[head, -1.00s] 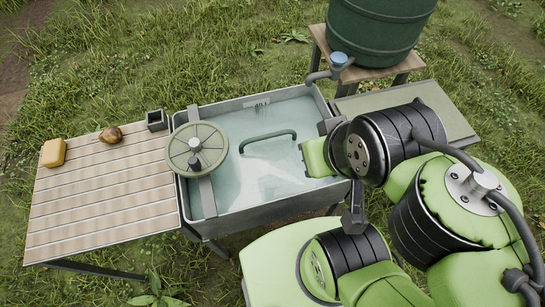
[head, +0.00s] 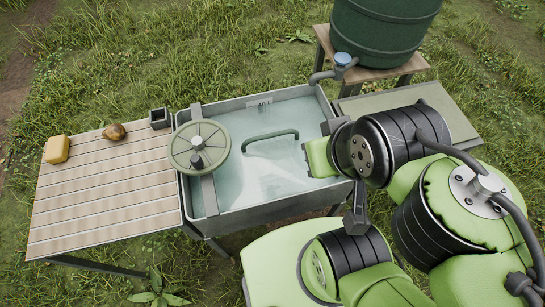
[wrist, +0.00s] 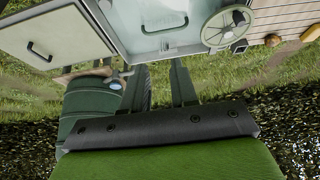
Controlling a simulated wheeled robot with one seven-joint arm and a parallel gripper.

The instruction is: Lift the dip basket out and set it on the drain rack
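The dip basket shows only as its dark green handle (head: 270,136), which stands above the water in the grey metal wash tub (head: 262,213). The basket body is hidden or unclear under the cloudy water. The handle also shows in the wrist view (wrist: 165,28). A slatted wooden surface (head: 100,200), which looks like the drain rack, adjoins the tub on the left. My gripper (wrist: 157,66) shows two dark green fingers spread apart with grass between them. They are empty and clear of the handle. In the head view my arm reaches the tub's right side; the fingertips are not clear there.
A green round wheel (head: 200,145) on a bar spans the tub's left part. A yellow block (head: 56,149), a brown pear-like fruit (head: 113,132) and a small dark box (head: 160,118) sit on the slats. A green barrel (head: 385,30) and flat panel (head: 440,100) stand right.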

